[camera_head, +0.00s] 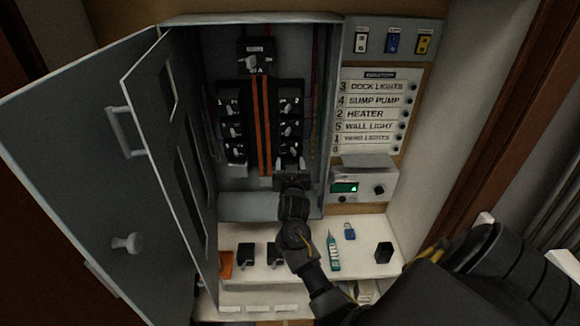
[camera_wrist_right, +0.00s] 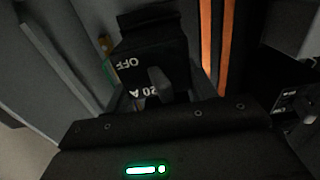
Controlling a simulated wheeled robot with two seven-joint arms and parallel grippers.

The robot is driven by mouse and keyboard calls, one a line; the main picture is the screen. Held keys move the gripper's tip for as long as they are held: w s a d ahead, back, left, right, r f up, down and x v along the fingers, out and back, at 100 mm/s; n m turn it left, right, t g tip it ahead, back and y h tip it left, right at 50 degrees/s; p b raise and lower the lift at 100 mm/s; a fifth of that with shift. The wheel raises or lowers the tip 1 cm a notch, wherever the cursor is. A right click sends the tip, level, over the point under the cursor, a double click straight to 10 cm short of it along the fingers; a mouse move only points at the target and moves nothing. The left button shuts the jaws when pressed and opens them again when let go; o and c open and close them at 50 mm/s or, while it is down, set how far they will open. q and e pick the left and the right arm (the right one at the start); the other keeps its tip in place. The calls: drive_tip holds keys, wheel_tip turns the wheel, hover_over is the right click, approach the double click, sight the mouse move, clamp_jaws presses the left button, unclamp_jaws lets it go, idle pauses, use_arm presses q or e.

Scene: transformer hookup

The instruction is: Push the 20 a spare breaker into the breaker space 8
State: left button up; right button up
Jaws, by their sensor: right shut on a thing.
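The 20 A spare breaker (camera_wrist_right: 150,45) is a black block with a toggle and the marks OFF and 20 A. My right gripper (camera_wrist_right: 158,92) is shut on it in the right wrist view. In the head view my right gripper (camera_head: 291,181) is at the foot of the right breaker column (camera_head: 289,118), inside the open grey panel (camera_head: 262,205). Breaker space 8 seems to lie there, behind the gripper and hidden by it. I cannot tell whether the breaker is seated. My left gripper is not in view.
Orange bus bars (camera_head: 262,125) run between the two breaker columns. The panel door (camera_head: 95,150) and inner cover (camera_head: 170,150) stand open at left. Below, a shelf holds black blocks (camera_head: 245,254), a green tester (camera_head: 333,252) and a blue padlock (camera_head: 349,231). A meter (camera_head: 345,188) sits right.

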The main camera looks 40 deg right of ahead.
drive_tip(key=shift+x, duration=0.8)
drive_tip(key=o, duration=1.1)
drive_tip(key=shift+w, duration=0.1)
drive_tip(key=shift+p+v, duration=0.6)
drive_tip(key=shift+v, duration=1.9)
